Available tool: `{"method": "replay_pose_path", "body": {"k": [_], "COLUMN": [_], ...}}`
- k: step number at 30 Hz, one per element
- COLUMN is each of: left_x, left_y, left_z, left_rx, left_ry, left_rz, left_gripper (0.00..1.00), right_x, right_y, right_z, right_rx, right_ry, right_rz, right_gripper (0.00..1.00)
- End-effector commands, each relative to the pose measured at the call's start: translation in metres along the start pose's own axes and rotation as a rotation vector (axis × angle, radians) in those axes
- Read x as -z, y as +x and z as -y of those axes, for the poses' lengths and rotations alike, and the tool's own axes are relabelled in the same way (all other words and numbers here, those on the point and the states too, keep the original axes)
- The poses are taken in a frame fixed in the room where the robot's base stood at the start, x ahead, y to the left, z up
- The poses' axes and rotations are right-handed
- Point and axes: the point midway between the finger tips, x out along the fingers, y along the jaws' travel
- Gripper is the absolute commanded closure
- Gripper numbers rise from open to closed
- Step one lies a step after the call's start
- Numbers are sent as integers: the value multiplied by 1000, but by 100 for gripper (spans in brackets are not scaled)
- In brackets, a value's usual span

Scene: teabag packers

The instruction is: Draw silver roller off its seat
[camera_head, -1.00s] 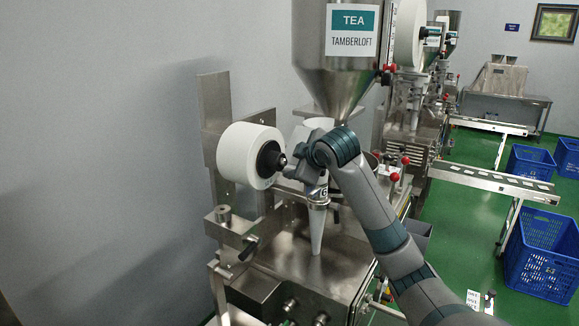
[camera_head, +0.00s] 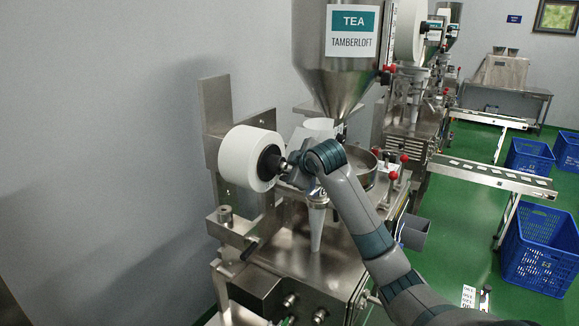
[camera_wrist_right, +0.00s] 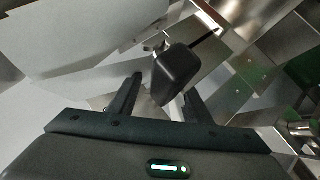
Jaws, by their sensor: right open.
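A short upright silver cylinder (camera_head: 225,214), which looks like the silver roller, stands on a metal bracket (camera_head: 232,232) at the front left of the packing machine. My right gripper (camera_head: 291,165) is well up and to the right of it, beside the dark hub (camera_head: 271,162) of the white paper roll (camera_head: 240,158). In the right wrist view its two dark fingers (camera_wrist_right: 162,84) are apart, with a black block-shaped knob (camera_wrist_right: 178,73) in front of and between them; I cannot tell whether they touch it. The silver cylinder is not clearly seen there. My left gripper is out of view.
The steel tea hopper (camera_head: 345,80) hangs above my right arm. A pale funnel tube (camera_head: 317,225) stands just below the gripper. A black handle (camera_head: 250,250) sticks out near the bracket. Blue crates (camera_head: 535,250) stand on the green floor at right.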

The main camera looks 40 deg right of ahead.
Motion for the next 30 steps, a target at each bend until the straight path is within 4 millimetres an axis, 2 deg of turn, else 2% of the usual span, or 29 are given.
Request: {"method": "replay_pose_path", "body": {"k": [11, 12, 17, 18, 30], "left_x": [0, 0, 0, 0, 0], "left_y": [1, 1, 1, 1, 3], "left_z": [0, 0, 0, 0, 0], "left_rx": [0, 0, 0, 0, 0], "left_ry": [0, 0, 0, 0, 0], "left_rz": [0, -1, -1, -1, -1], "left_gripper": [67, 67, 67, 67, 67], "right_x": [0, 0, 0, 0, 2], "right_y": [0, 0, 0, 0, -1], "right_z": [0, 0, 0, 0, -2], "right_rx": [0, 0, 0, 0, -2], "right_ry": [0, 0, 0, 0, 0], "right_rz": [0, 0, 0, 0, -1], "right_gripper": [55, 58, 96, 100, 100]}}
